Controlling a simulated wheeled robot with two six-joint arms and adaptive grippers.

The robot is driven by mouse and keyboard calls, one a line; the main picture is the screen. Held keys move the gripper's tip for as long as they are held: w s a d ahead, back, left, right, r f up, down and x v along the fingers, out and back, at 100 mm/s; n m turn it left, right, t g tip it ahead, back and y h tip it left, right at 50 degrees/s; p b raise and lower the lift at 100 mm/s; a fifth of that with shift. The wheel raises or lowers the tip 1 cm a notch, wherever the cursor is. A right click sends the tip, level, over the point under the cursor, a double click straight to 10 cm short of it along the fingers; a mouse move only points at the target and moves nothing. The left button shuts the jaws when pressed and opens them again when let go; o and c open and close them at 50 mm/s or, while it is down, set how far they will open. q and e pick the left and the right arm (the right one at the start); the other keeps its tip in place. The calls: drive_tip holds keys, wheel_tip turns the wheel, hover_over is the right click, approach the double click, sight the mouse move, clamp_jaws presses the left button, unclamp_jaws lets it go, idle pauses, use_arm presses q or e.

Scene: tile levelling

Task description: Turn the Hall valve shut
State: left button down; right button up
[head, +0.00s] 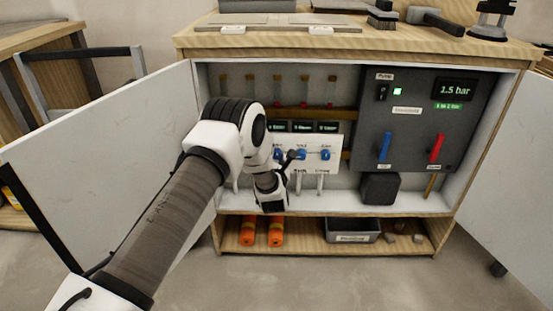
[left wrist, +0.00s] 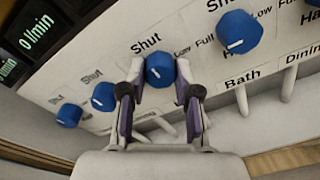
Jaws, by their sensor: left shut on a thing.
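A row of blue valve knobs runs across the white panel (head: 335,142) inside the open cabinet. My left gripper (left wrist: 159,78) is shut on one blue knob (left wrist: 160,66) in the left wrist view, a finger on each side. A "Shut" label (left wrist: 145,42) sits above that knob and a "Low" label to its right. Its name label is hidden behind my gripper. Its white mark appears to point up towards "Shut", but it is small. The knob to its right (left wrist: 238,32) stands above the label "Bath". My right gripper is not in view.
More blue knobs (left wrist: 104,97) lie left of the held one. Flow displays (head: 326,127) sit above the panel; one reads 0 l/min. A dark pump panel (head: 420,115) with blue and red levers stands to the right. Cabinet doors (head: 110,150) stand open on both sides.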

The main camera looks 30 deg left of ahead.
use_arm(q)
drive_tip(key=c, duration=0.8)
unclamp_jaws()
drive_tip(key=v, duration=1.2)
drive_tip(key=shift+d, duration=0.1)
drive_tip(key=shift+w, duration=0.1)
